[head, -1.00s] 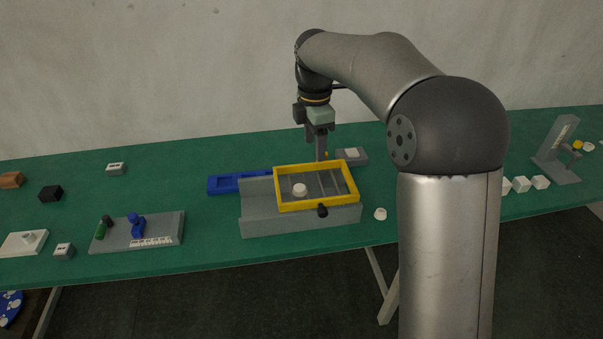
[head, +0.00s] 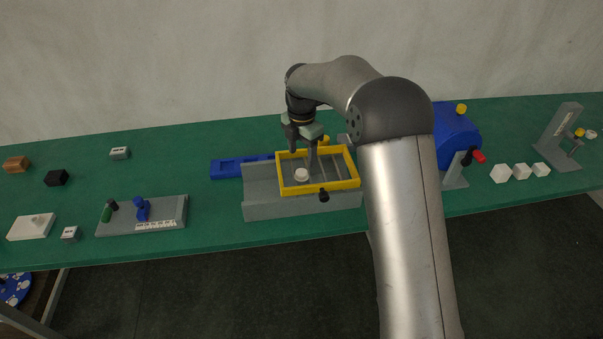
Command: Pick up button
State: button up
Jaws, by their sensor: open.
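A white round button-like piece (head: 302,176) sits inside the yellow frame (head: 350,184), in its left part. The frame rests on a grey block-like fixture (head: 262,208). My gripper (head: 304,158) points down over the frame, with its fingers apart and nothing seen between them. It is just above and behind the white piece; I cannot tell whether a finger touches it. A second small white round piece, seen earlier on the table right of the fixture, is now hidden behind my arm.
A blue tray (head: 228,168) lies behind the fixture. A black knob (head: 324,195) sticks out at the frame's front. A blue machine (head: 455,135) with a red-tipped lever and several white cubes stand to the right. A grey plate with blue and green parts (head: 165,213) lies left.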

aim_at(301, 172)
jog(key=f, duration=0.2)
jog(key=s+f+p, duration=0.1)
jog(key=f, duration=0.1)
jog(key=shift+s+f, duration=0.1)
jog(key=shift+f, duration=0.65)
jog(key=c, duration=1.1)
jog(key=shift+r, duration=0.15)
jog(key=shift+c, duration=0.2)
